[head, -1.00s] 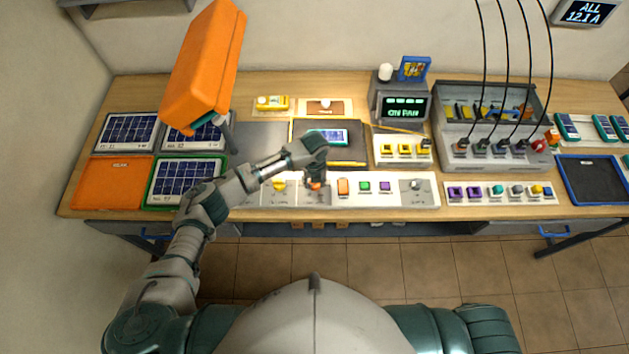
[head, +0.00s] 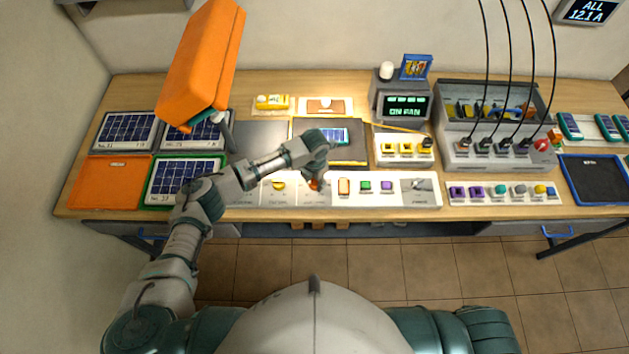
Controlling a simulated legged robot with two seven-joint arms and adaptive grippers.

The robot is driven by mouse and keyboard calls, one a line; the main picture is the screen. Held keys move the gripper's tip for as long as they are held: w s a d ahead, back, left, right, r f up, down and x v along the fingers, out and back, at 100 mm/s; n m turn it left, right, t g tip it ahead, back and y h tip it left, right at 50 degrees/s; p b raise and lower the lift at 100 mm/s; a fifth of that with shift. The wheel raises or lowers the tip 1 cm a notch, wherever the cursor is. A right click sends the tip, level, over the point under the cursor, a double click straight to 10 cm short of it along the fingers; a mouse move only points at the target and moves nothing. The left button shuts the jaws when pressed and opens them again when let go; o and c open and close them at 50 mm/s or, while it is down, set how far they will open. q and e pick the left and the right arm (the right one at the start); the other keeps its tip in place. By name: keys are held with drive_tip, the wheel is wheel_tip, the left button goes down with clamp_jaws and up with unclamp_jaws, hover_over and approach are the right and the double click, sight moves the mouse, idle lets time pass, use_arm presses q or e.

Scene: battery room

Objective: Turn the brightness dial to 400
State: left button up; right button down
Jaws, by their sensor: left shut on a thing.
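A long white control panel (head: 325,200) lies along the front of the bench. It carries a yellow dial (head: 278,185), an orange dial (head: 315,185) and a grey knob (head: 421,184) at its right end. The small print under them is too small to read, so I cannot tell a dial value. My left gripper (head: 317,179) points down over the orange dial and is shut on it. The wrist and fingers hide most of that dial. My right gripper is outside the view.
A screen module (head: 330,137) lies behind my wrist. An orange lamp head (head: 203,65) hangs over the solar panels at left. A grey unit with black cables (head: 480,150) stands at right.

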use_arm(q)
drive_tip(key=shift+w+m, duration=0.1)
drive_tip(key=shift+m, duration=0.4)
drive_tip(key=o, duration=1.1)
drive_tip(key=shift+o, duration=0.2)
wheel_tip(320, 180, up, 12)
drive_tip(key=shift+d+f, duration=0.15)
